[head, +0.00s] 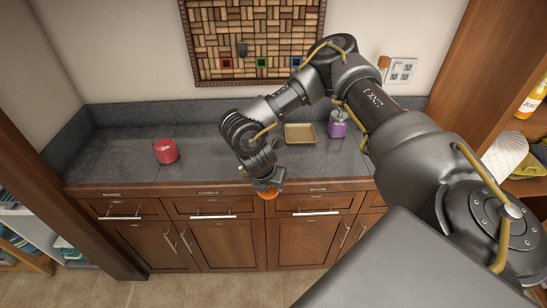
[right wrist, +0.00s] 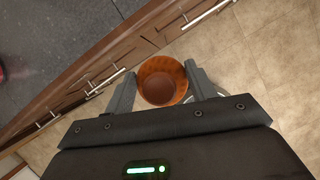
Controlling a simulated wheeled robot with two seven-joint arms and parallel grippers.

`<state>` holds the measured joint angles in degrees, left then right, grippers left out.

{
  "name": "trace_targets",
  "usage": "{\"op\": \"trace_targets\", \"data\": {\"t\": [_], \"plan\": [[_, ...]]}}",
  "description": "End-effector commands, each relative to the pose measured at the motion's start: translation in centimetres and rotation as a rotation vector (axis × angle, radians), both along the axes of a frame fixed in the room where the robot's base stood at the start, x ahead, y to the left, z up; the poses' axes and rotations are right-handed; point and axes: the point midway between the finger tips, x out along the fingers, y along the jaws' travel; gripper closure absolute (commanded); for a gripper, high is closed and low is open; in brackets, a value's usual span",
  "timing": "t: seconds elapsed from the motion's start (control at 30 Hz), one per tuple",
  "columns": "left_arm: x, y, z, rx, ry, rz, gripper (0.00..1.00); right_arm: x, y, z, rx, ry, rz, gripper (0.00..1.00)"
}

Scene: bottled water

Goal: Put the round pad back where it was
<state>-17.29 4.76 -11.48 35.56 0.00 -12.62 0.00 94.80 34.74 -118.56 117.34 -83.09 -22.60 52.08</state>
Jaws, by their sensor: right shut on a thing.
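My right gripper (head: 269,186) hangs just in front of the counter's front edge. It is shut on an orange round thing (head: 268,194). In the right wrist view this orange thing (right wrist: 150,65) looks like a hollow cup with a brown inside, seen from above between the two fingers (right wrist: 163,88). I cannot tell if it is the round pad, and I see no other clear round pad. My left gripper is not in view.
The dark counter (head: 215,160) holds a red canister (head: 166,151) at left, a square golden tray (head: 300,134) and a purple container (head: 338,124). The counter between canister and tray looks clear. Wooden drawers (head: 213,207) are below. Shelves (head: 525,125) stand at right.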

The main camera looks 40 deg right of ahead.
Motion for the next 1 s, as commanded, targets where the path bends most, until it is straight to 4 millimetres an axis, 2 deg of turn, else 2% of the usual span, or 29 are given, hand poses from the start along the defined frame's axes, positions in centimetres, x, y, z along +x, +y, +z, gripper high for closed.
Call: {"op": "trace_targets", "data": {"t": [0.03, 0.2, 0.4, 0.6, 0.83, 1.0], "plan": [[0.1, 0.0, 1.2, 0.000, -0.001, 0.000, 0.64, -0.4, -1.3, 0.8, 0.006, 0.002, 0.089, 0.66], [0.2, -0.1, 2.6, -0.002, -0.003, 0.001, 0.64, -0.6, -4.6, 1.9, 0.005, 0.001, 0.389, 0.66], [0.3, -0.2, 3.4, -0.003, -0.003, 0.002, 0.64, -0.7, -6.6, 2.8, 0.002, 0.003, 0.590, 0.66], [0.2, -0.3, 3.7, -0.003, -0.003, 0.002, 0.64, -0.7, -7.5, 3.4, 0.001, 0.002, 0.674, 0.66], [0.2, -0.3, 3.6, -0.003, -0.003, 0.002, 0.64, -0.6, -7.7, 3.4, -0.002, 0.000, 0.692, 0.66], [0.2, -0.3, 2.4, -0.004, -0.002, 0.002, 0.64, 1.4, -8.4, 1.9, 0.002, 0.003, 0.685, 0.66]]}}
